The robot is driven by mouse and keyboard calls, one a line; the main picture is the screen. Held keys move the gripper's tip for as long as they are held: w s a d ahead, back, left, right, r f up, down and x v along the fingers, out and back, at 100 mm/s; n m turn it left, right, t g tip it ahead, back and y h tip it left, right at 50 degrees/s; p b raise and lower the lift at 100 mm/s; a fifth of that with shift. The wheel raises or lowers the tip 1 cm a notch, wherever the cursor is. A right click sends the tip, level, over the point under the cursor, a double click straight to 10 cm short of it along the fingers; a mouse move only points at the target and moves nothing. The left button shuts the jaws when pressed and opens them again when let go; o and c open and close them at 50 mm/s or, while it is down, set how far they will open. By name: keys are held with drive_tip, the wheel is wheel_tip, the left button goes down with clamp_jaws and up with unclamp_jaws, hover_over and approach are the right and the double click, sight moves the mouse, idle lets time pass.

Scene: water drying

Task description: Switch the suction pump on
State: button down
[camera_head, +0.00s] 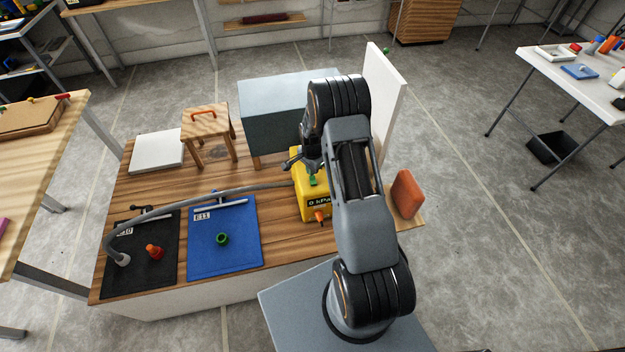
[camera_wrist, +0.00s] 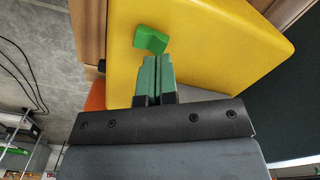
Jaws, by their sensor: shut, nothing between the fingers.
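The yellow suction pump (camera_head: 314,206) stands on the wooden workbench, with a dark display reading "0 kPa" on its front. A green switch (camera_head: 312,180) sits on the pump; it also shows in the wrist view (camera_wrist: 150,40) as a green knob on the yellow face. My gripper (camera_head: 311,166) is just above the pump. In the wrist view its two green fingertips (camera_wrist: 153,62) are together with nothing between them, close to the green switch. I cannot tell whether they touch it. A grey hose (camera_head: 215,190) runs from the pump to the left.
On the workbench (camera_head: 190,277) lie a black mat (camera_head: 125,275) with a red piece and a blue mat (camera_head: 235,262) with a green piece. A grey-blue box (camera_head: 270,120) and a white upright panel (camera_head: 385,100) stand behind. An orange block (camera_head: 406,194) is right of my arm.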

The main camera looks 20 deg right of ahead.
drive_tip(key=shift+f+b, duration=1.15)
drive_tip(key=shift+f, duration=0.2)
drive_tip(key=shift+r, duration=0.15)
idle(0.3)
drive_tip(key=shift+r+p, duration=2)
drive_tip(key=shift+r, duration=1.4)
